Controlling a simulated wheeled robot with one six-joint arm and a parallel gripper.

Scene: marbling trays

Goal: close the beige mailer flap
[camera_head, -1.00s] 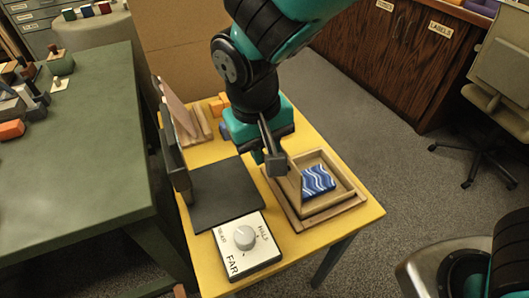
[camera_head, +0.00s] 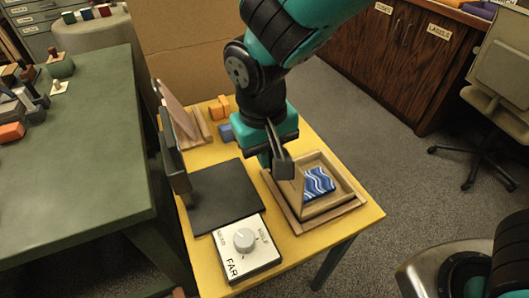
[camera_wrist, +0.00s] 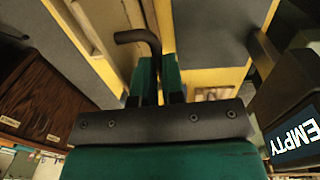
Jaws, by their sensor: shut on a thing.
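The beige mailer (camera_head: 335,208) is a shallow open box on the right of the yellow table. Its beige flap (camera_head: 292,196) stands tilted at the box's left side, partly hidden behind a dark handle. A blue sheet with white waves (camera_head: 319,183) lies in the box, still showing. My gripper (camera_head: 268,160) is over the box's left back corner, shut on the dark handle. In the wrist view, the bent dark handle (camera_wrist: 137,37) runs down between the teal fingers of my gripper (camera_wrist: 158,75).
A black mat (camera_head: 225,197) with an upright dark panel lies left of the mailer. A dial box (camera_head: 262,262) stands at the front. Orange blocks (camera_head: 219,107) and a blue block (camera_head: 226,132) are behind. In the wrist view, a screen (camera_wrist: 294,135) reads EMPTY.

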